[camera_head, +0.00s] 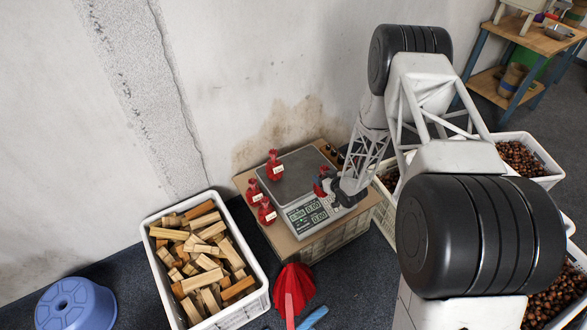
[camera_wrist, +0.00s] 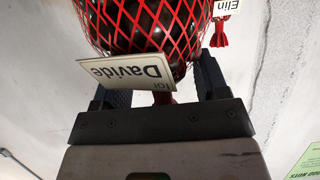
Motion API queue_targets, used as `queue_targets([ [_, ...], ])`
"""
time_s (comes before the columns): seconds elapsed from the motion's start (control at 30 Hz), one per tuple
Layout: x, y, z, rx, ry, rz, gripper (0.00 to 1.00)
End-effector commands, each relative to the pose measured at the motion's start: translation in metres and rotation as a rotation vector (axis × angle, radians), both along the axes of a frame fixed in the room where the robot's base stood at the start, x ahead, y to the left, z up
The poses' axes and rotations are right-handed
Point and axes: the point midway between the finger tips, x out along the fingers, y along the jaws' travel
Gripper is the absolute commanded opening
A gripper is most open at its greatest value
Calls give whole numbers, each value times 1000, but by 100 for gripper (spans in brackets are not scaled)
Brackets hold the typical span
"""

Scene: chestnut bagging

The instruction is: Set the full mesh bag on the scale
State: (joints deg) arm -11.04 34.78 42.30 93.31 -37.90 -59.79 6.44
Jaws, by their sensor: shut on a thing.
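My gripper (camera_head: 333,188) is shut on a red mesh bag (camera_head: 321,186) at the right side of the scale. In the wrist view the mesh bag (camera_wrist: 145,28) is full of dark chestnuts and carries a tag reading "for Davide". Its red neck shows between the fingers of my gripper (camera_wrist: 160,97). The scale (camera_head: 300,172) has a grey plate and a lit display panel at its front. The bag is over or at the plate's right front edge; I cannot tell whether it touches.
Other tagged red bags (camera_head: 266,212) stand along the scale's left side; one tagged "Elin" (camera_wrist: 222,30) shows in the wrist view. A crate of wood blocks (camera_head: 150,222) is left, a blue stool (camera_head: 75,305) beyond it. Chestnut crates (camera_head: 545,155) stand right. A red object (camera_head: 293,288) is in front.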

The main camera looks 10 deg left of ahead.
Motion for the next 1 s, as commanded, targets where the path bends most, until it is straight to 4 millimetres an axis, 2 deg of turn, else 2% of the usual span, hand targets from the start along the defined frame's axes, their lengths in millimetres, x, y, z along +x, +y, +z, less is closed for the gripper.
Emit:
queue_targets([
  [0.03, 0, 16, 6, 0, -3, 18, 18],
  [0.2, -4, 56, 20, 1, -1, 63, 18],
  [0.4, -8, 87, 31, 0, -2, 98, 18],
  [0.6, -9, 97, 35, -1, -1, 109, 18],
  [1.0, -8, 98, 35, -1, -1, 109, 18],
])
